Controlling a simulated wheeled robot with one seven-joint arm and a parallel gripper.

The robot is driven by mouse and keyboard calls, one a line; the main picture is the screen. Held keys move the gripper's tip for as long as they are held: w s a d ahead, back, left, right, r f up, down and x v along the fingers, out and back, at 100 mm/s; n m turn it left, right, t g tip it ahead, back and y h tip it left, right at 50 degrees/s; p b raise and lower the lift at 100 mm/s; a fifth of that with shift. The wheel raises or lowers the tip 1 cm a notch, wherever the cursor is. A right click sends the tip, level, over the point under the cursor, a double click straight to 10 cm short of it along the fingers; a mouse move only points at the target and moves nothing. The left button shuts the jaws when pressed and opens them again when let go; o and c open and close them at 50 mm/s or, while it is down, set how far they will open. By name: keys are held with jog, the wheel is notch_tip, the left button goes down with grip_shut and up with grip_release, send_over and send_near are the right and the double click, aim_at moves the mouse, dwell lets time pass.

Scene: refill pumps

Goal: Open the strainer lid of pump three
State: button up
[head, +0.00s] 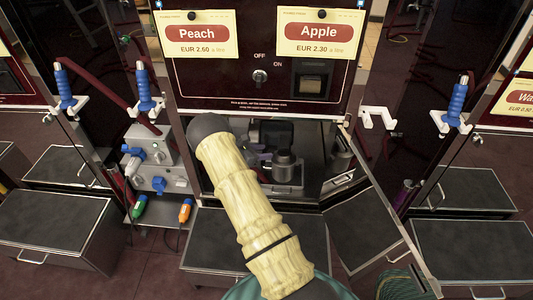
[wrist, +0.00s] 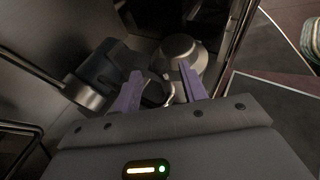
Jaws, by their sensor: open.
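An open compartment below the Peach and Apple price cards holds a dark pump unit (head: 283,190) with a round metal-topped cylinder (head: 286,158), which looks like the strainer. No number shows to tell which pump this is. In the wrist view the round grey lid (wrist: 182,48) lies just beyond my gripper (wrist: 158,82). Its two purple fingers are open, the right one overlapping the lid's lower edge. A small pale metal piece (wrist: 168,92) shows between the fingers; contact cannot be told. The lid looks closed. In the head view my sleeved arm hides most of my gripper.
The cabinet's door (head: 370,225) hangs open at the right of the compartment. A step box (head: 300,232) stands in front. A grey socket box (head: 150,160) with blue plugs is at the left. In the wrist view a dark motor-like body (wrist: 95,75) lies left of the fingers.

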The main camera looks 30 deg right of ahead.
jog(key=shift+x, duration=1.1)
jog(key=shift+c, duration=0.4)
